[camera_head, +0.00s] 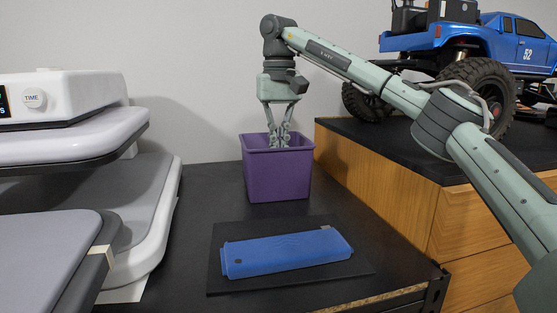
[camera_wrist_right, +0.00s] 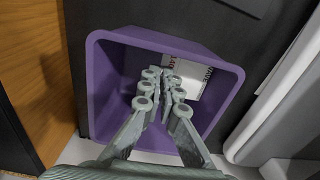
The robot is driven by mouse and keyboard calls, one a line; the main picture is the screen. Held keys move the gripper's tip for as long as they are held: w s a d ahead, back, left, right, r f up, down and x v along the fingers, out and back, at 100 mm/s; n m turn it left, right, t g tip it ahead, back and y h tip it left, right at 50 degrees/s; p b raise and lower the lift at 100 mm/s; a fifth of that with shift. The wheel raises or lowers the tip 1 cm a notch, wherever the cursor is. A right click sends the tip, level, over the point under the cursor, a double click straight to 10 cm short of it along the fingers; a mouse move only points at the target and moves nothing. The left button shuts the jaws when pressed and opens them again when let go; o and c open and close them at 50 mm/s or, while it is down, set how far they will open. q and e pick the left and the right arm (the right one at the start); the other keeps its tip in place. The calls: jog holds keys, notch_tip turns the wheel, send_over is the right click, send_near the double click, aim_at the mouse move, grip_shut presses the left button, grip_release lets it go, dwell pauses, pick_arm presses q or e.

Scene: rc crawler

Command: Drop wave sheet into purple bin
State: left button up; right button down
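The purple bin (camera_head: 277,178) stands upright on the dark table; its inside shows in the right wrist view, with its rim (camera_wrist_right: 95,95). My right gripper (camera_head: 280,140) points down at the bin's opening, and its fingertips (camera_wrist_right: 165,85) are over the inside of the bin. The fingers are close together; whether they touch or leave a slit is unclear. A white sheet with dark and red print (camera_wrist_right: 190,78) shows inside the bin beside the fingertips. I cannot tell whether the fingers touch it or whether it is the wave sheet. My left gripper is not in view.
A blue flat case (camera_head: 288,251) lies on a black mat (camera_head: 222,284) in front of the bin. A white and grey press machine (camera_head: 60,130) is at left. A wooden cabinet (camera_head: 385,185) with a blue crawler truck (camera_head: 470,45) on top is at right.

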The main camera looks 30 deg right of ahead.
aim_at(279, 165)
notch_tip(279, 165, down, 3)
jog(key=shift+d+r, duration=0.1)
jog(key=shift+r, duration=0.05)
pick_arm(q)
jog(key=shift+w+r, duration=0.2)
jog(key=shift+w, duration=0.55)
pick_arm(e)
jog(key=shift+f, duration=0.55)
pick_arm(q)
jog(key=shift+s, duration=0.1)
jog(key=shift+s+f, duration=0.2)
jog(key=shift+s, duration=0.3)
pick_arm(e)
jog(key=c, duration=1.7)
grip_release()
